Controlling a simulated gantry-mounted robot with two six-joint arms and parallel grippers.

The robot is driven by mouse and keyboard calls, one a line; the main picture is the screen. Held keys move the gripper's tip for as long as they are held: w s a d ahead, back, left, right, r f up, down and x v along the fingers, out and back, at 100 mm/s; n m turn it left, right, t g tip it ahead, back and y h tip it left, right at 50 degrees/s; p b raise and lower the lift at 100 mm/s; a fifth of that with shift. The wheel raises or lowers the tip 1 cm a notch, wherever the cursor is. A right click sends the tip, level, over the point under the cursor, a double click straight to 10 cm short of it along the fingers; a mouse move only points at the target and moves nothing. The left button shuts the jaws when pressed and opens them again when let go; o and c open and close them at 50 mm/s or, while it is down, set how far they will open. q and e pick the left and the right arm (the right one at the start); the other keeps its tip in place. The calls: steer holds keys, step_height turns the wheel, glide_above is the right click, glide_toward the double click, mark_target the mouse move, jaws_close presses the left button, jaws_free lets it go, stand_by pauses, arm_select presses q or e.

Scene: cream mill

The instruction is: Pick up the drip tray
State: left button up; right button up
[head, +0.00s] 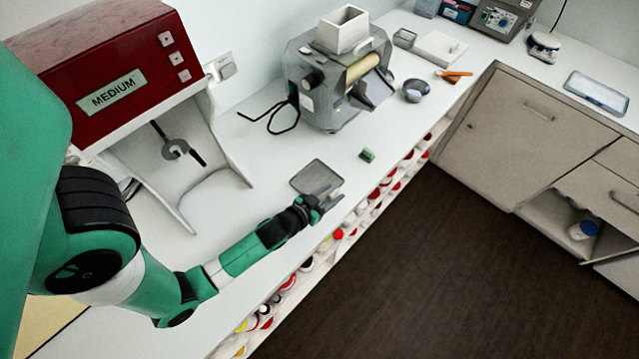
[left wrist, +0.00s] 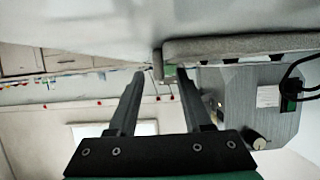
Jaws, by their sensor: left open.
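The drip tray (head: 314,177) is a flat grey rectangular tray lying on the white counter near its front edge, in the head view. My left gripper (head: 322,201) is at the tray's near right side, low over the counter. In the left wrist view, which is upside down, the tray (left wrist: 240,47) shows as a grey slab at the top right. The open left fingers (left wrist: 161,72) point toward its end, which appears between the fingertips in the picture. I cannot tell whether they touch it. My right gripper is not in view.
A red and white machine labelled MEDIUM (head: 110,85) stands at the left. A grey mill (head: 335,85) stands behind the tray, with a small green block (head: 367,155) nearby. A dark bowl (head: 415,90) is further right. Shelves with several jars lie below the counter edge.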

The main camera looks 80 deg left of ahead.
arm_select(q)
jaws_close()
stand_by(1.3)
